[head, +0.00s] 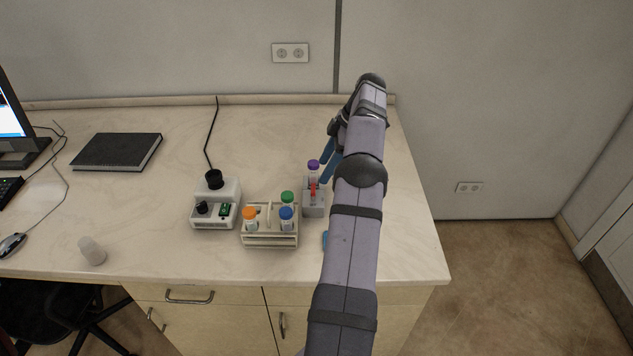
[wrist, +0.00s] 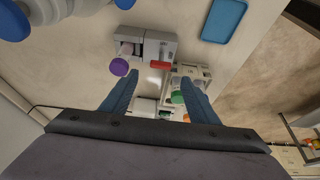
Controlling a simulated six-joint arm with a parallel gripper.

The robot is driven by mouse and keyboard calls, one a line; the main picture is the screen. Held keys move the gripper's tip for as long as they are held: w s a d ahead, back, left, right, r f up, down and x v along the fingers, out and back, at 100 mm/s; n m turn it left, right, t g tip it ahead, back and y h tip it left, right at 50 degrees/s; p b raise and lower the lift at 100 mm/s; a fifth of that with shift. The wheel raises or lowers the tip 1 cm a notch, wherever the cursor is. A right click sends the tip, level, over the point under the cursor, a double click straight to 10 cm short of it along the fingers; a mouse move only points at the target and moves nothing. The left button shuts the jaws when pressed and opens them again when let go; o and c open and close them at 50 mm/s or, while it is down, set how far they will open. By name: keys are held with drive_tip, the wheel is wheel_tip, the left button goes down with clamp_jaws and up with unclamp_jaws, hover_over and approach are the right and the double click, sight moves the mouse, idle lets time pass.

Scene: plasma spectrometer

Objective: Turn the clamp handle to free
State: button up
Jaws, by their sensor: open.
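The clamp is a small grey block (head: 313,206) on the bench, right of the tube rack. Its red handle (head: 313,187) shows at its top, and a purple-capped tube (head: 313,169) stands upright in it. In the wrist view the grey block (wrist: 158,46) is near the top centre, with the red handle (wrist: 160,65) across its near side and the purple cap (wrist: 119,67) at its left. My gripper (wrist: 158,80) is open and empty, its blue fingers pointing towards the handle. In the head view the blue fingers are just right of the tube, partly behind my arm.
The tube rack (head: 270,240) with orange, green and blue caps stands left of the clamp. A white device (head: 228,190) with a black knob is further left. A blue tray (wrist: 224,20) lies near the bench edge, mostly hidden by my arm in the head view.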

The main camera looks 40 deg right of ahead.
sight(314, 188)
drive_tip(key=shift+p+x, duration=1.1)
drive_tip(key=shift+x, duration=2.55)
drive_tip(key=c, duration=1.1)
